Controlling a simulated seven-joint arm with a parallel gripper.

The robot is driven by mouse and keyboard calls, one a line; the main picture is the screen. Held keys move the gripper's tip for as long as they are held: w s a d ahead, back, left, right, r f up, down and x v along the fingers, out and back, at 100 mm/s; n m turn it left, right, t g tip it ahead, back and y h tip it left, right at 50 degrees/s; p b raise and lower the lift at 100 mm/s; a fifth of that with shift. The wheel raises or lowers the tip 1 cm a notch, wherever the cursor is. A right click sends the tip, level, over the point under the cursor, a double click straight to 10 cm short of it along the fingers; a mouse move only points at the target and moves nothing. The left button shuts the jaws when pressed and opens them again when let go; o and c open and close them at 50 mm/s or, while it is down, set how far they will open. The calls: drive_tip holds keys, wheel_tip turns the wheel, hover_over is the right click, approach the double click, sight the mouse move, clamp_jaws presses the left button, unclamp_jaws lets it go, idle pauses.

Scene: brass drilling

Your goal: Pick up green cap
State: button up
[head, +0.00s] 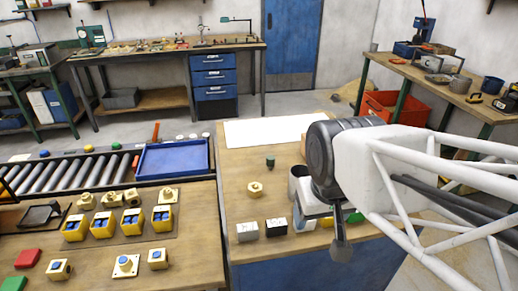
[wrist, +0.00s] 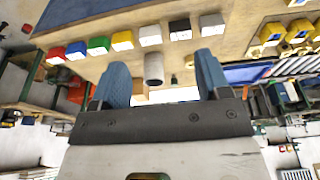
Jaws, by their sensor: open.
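A small dark green piece (head: 270,161) stands on the right bench, in front of the white sheet. It also shows small in the wrist view (wrist: 174,80), between my fingers in the picture and beyond their tips. I cannot tell for sure that it is the green cap. A bright green block (wrist: 98,45) sits in the row of coloured blocks, and a flat green piece (head: 14,284) lies at the lower left bench corner. My gripper (wrist: 163,66) is open and empty, with its two blue fingers apart. In the head view my arm largely hides it.
A grey cylinder (head: 297,180) stands close to my arm. A brass nut-like part (head: 255,188), a white block (head: 247,231) and a black block (head: 276,227) are on the right bench. A blue tray (head: 173,158) and yellow bins (head: 132,222) lie left.

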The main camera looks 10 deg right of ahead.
drive_tip(key=shift+r, duration=0.1)
drive_tip(key=shift+c, duration=0.3)
wheel_tip(320, 180, up, 4)
drive_tip(key=n+t+h, duration=0.5)
drive_tip(key=n+t, duration=0.5)
drive_tip(key=n, duration=2.1)
hover_over(270, 161)
drive_tip(key=s+a, duration=0.2)
drive_tip(key=s, duration=0.3)
wheel_tip(270, 161, down, 22)
drive_tip(key=shift+a+f, duration=0.1)
